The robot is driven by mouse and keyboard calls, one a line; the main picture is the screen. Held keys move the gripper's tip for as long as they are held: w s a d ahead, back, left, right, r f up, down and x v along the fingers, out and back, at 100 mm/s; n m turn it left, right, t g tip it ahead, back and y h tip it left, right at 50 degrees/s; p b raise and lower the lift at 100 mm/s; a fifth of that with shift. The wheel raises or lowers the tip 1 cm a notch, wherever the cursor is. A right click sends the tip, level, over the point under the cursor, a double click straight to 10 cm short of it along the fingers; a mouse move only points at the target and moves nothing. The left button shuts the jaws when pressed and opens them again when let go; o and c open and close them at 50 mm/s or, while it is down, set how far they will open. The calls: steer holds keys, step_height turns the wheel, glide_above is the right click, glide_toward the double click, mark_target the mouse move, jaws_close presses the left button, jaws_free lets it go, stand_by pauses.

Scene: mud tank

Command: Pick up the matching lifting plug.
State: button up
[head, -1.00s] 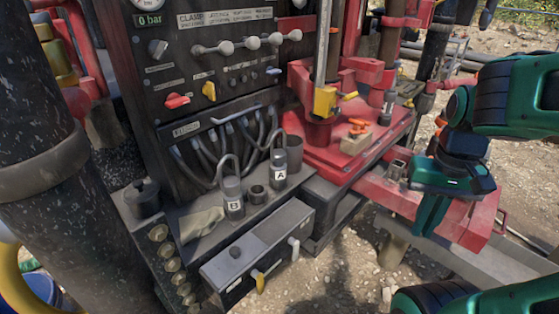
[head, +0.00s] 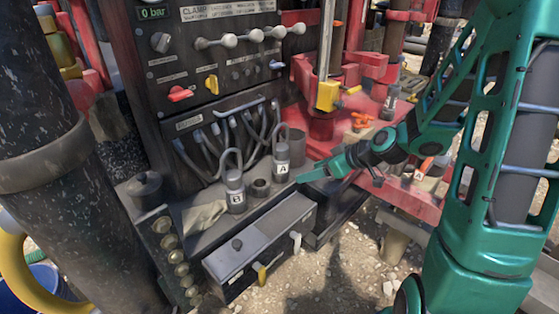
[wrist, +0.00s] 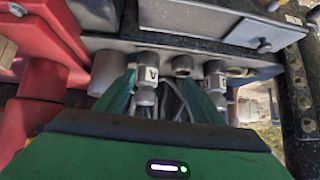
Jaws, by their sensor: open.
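Two grey lifting plugs with loop handles stand upright on the ledge below the black panel. Plug A (head: 282,160) is on the right and plug B (head: 235,188) on the left. My gripper (head: 318,169) is open and empty just right of plug A, pointing left. In the wrist view plug A (wrist: 147,76) shows between my spread green fingers (wrist: 160,80), nearer the left one, and I cannot tell its exact distance. Plug B (wrist: 214,80) lies beyond the right finger. I cannot tell which plug matches.
A short hollow ring (head: 260,188) stands between the plugs. A dark cup (head: 295,142) stands behind plug A. A cloth (head: 204,216) lies left of plug B. A grey box (head: 260,240) with levers is in front. Hoses (head: 230,135) hang close behind.

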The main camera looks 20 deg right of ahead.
mark_target(287, 156)
steer(key=w+a+f+t, duration=0.1)
steer(key=w+a, duration=0.1)
steer(key=w, duration=0.2)
steer(key=w+a+t, duration=0.1)
steer(key=w, duration=0.4)
steer(key=w+a+f+t+y, duration=0.1)
steer(key=w+a, duration=0.1)
steer(key=w, duration=0.2)
steer(key=shift+w+a+f+t, duration=0.25)
steer(key=shift+a+f+t, duration=0.05)
steer(key=shift+a+t, duration=0.1)
steer(key=shift+w+a+f, duration=0.15)
steer(key=shift+w+f, duration=0.05)
steer(key=shift+w, duration=0.25)
jaws_close()
steer(key=shift+r, duration=0.1)
